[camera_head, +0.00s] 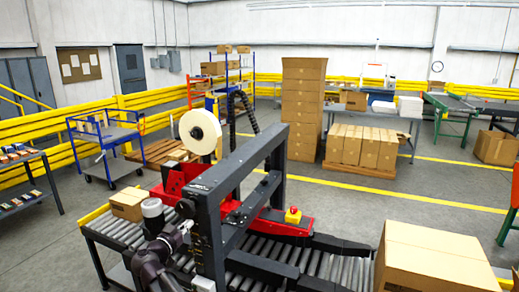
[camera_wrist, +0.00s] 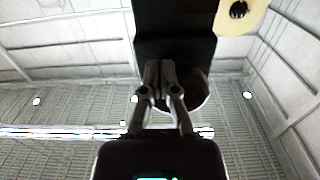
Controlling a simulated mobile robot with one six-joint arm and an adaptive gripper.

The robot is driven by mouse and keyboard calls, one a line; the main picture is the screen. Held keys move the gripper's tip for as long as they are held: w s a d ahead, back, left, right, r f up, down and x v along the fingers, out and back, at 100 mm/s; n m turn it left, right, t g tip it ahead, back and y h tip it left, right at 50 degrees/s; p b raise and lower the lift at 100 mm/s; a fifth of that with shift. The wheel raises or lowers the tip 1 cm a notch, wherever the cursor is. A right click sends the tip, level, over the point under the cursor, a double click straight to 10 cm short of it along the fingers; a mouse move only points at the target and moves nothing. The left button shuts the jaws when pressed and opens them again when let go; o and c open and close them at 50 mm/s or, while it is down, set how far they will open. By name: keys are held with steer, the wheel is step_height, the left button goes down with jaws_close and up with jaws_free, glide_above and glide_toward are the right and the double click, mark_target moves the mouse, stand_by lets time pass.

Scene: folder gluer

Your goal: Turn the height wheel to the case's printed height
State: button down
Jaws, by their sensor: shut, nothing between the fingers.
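The case sealer is a dark frame (camera_head: 208,238) with red parts and a tape roll (camera_head: 198,132), standing over a roller conveyor. My gripper (camera_head: 187,226) is close to the left post of the frame. In the wrist view my gripper (camera_wrist: 160,70) is shut and empty, its fingertips in front of a dark block (camera_wrist: 175,30). A round grey-brown disc (camera_wrist: 196,92), perhaps the height wheel, shows partly behind the fingers; I cannot tell whether they touch it. A large carton (camera_head: 435,258) stands at the lower right; no printed height is readable.
A small carton (camera_head: 128,204) lies on the conveyor's left end. A red and yellow button box (camera_head: 293,215) sits on the machine. Stacked cartons (camera_head: 302,100) stand behind, with a blue cart (camera_head: 105,140) at left. Open floor lies behind the machine.

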steer(key=shift+d+f+b, duration=0.2)
steer(key=shift+f+b, duration=0.15)
steer(key=shift+b, duration=0.05)
steer(key=shift+s, duration=0.15)
stand_by(0.5)
steer(key=shift+v, duration=3)
steer(key=shift+a, duration=0.15)
steer(key=shift+w+a+r, duration=0.1)
steer(key=shift+w+a, duration=0.1)
steer(key=shift+a, duration=0.85)
steer(key=shift+w+a+r, duration=0.1)
steer(key=shift+w+a, duration=0.15)
steer(key=shift+a, duration=0.75)
steer(key=shift+w, duration=0.1)
steer(key=x, duration=0.6)
steer(key=shift+w+d, duration=0.2)
steer(key=shift+w, duration=0.15)
steer(key=shift+r+p, duration=0.2)
steer(key=shift+p, duration=0.25)
